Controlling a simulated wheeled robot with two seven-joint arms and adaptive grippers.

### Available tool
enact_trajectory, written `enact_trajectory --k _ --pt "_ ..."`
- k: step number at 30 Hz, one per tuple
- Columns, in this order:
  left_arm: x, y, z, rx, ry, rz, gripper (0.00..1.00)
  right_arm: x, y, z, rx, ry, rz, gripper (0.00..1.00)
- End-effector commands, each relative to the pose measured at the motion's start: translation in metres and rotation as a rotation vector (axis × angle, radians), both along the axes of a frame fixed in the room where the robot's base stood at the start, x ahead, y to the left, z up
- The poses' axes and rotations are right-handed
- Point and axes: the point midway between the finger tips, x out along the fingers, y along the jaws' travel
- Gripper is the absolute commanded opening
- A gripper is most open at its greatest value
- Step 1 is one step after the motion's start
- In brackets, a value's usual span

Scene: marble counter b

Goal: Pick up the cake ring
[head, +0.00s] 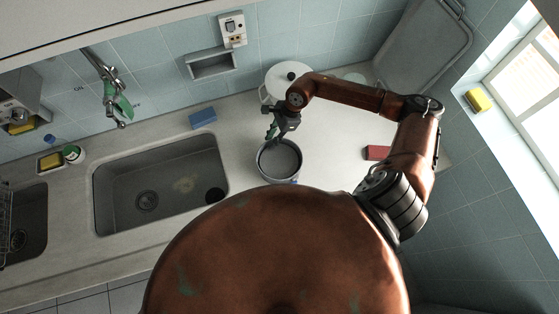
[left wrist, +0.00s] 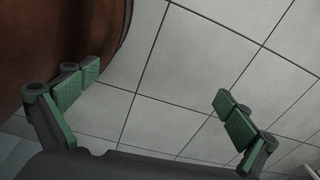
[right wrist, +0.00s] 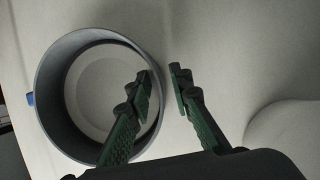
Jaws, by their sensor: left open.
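The cake ring (head: 296,161) is a round grey ring on the counter, right of the sink. In the right wrist view the ring (right wrist: 50,105) fills the left half, and pale counter shows through it. My right gripper (head: 272,130) is at the ring's far edge in the head view. In the right wrist view its fingers (right wrist: 160,72) are parted, one over the ring's inside and one outside, with the wall between them. Contact cannot be told. My left gripper (left wrist: 156,85) is open and empty over floor tiles, and is not seen in the head view.
A white lidded pot (head: 279,76) stands behind the ring. A blue sponge (head: 203,117) lies by the sink (head: 122,205). A red block (head: 377,152) lies to the right. A small blue item (right wrist: 30,98) shows beside the ring. The counter between ring and red block looks clear.

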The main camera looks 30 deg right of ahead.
Motion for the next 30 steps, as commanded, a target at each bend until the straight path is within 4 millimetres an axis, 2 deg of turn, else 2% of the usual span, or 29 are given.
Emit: enact_trajectory --k 7,10,30 --pt "-0.021 -0.002 -0.001 -0.002 0.026 0.005 1.00 0.000 0.000 0.000 0.000 0.000 0.000 0.01" --pt "-0.026 -0.002 -0.002 -0.001 0.033 0.006 1.00 0.000 0.000 0.000 0.000 0.000 0.000 0.00" --pt "-0.014 -0.002 -0.002 -0.002 0.018 0.002 1.00 0.001 0.000 0.004 0.001 -0.002 0.000 0.00"
